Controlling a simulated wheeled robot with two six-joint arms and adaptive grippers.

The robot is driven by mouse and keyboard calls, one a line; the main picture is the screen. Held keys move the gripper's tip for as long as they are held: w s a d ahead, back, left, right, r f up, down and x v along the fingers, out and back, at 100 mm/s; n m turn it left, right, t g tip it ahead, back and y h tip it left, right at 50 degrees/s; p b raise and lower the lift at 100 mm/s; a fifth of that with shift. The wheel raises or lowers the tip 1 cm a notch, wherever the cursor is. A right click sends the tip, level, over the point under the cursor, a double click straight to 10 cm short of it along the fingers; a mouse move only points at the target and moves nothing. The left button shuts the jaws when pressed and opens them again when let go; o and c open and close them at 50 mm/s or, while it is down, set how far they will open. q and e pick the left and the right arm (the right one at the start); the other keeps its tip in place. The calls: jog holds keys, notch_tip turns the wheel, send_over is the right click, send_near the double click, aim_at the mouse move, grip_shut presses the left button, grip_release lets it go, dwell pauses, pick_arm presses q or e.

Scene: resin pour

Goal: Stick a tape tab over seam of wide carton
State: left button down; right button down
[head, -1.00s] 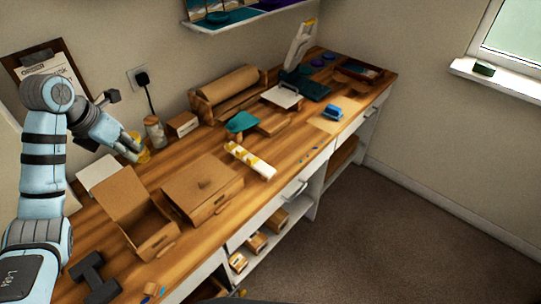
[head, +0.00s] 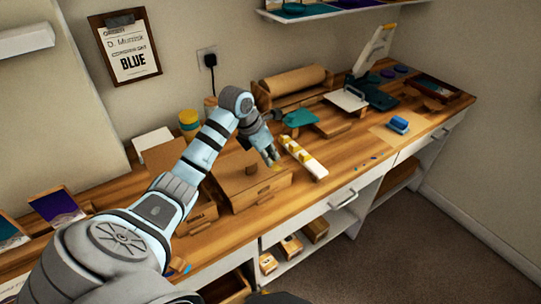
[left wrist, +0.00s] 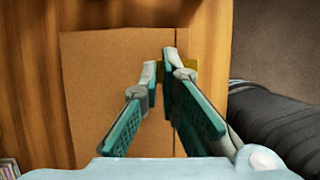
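The wide carton (head: 240,188) stands closed on the bench in the middle of the head view. Its brown top fills much of the left wrist view (left wrist: 100,75), with a seam line near its right edge. My left gripper (head: 272,160) is low over the carton's right part. Its fingertips (left wrist: 160,70) are nearly together. A small yellow tape tab (left wrist: 191,68) shows at the tips, beside the seam line, and looks held between them; the finger hides part of it. A white strip with yellow tabs (head: 318,171) lies right of the carton. My right gripper is out of view.
An open carton (head: 199,217) stands to the left, partly behind my arm. Yellow-topped jars (head: 188,120), a paper roll (head: 295,82) and a teal-topped item (head: 299,117) stand behind. A blue block (head: 399,124) is at right. The front bench edge is close.

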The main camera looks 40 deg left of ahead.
aim_at(269, 173)
pick_arm(q)
jog(key=shift+f+b, duration=0.55)
jog(key=shift+f, duration=0.4)
jog(key=shift+s+f, duration=0.2)
jog(key=shift+f, duration=0.4)
dwell(0.4)
jog(key=c, duration=1.7)
grip_release()
